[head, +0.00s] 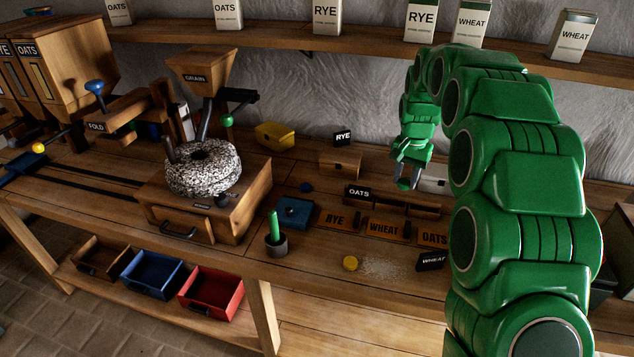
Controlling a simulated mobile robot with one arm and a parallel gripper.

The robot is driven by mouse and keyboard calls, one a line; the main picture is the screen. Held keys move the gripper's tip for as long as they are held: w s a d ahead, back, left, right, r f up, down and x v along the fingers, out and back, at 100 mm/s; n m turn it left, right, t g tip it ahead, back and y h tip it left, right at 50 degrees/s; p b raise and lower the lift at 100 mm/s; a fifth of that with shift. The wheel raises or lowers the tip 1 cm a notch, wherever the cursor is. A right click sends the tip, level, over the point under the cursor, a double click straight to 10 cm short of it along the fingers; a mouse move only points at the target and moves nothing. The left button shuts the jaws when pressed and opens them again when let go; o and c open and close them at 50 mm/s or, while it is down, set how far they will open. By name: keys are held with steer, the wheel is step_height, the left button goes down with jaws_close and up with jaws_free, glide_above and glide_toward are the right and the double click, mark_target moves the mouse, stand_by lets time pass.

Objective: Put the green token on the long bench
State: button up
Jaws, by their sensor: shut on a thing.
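My gripper (408,178) hangs at the end of my green arm, above the back right of the long wooden bench (320,262). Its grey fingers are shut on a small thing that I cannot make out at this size. I cannot pick out a green token lying on the bench; the held thing's colour is not clear. A yellow token (350,263) lies near the front of the bench beside spilled pale grain. A blue token (305,187) lies farther back. My arm hides the bench's right part.
A mill with a speckled stone (203,168) stands left of centre. A blue tray (293,212), a grey cup (276,244) with a green stick, wooden label plates (385,229) and a yellow bin (275,136) crowd the bench. Boxes line the shelf (285,38) above.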

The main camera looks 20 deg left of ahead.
steer(key=shift+w+a+f, duration=0.7)
steer(key=shift+w+f, duration=1.4)
steer(key=shift+w, duration=2.5)
glide_above(393, 190)
steer(key=s, duration=0.1)
steer(key=f, duration=0.4)
steer(key=shift+s+f, duration=0.15)
steer(key=shift+s, duration=0.05)
steer(key=shift+w+f, duration=0.25)
steer(key=shift+w, duration=0.15)
steer(key=shift+w+f, duration=0.1)
steer(key=shift+f, duration=0.05)
steer(key=shift+w+a+f, duration=0.1)
steer(key=shift+w+f, duration=0.2)
steer(key=shift+f, duration=1.6)
steer(key=shift+f, duration=0.15)
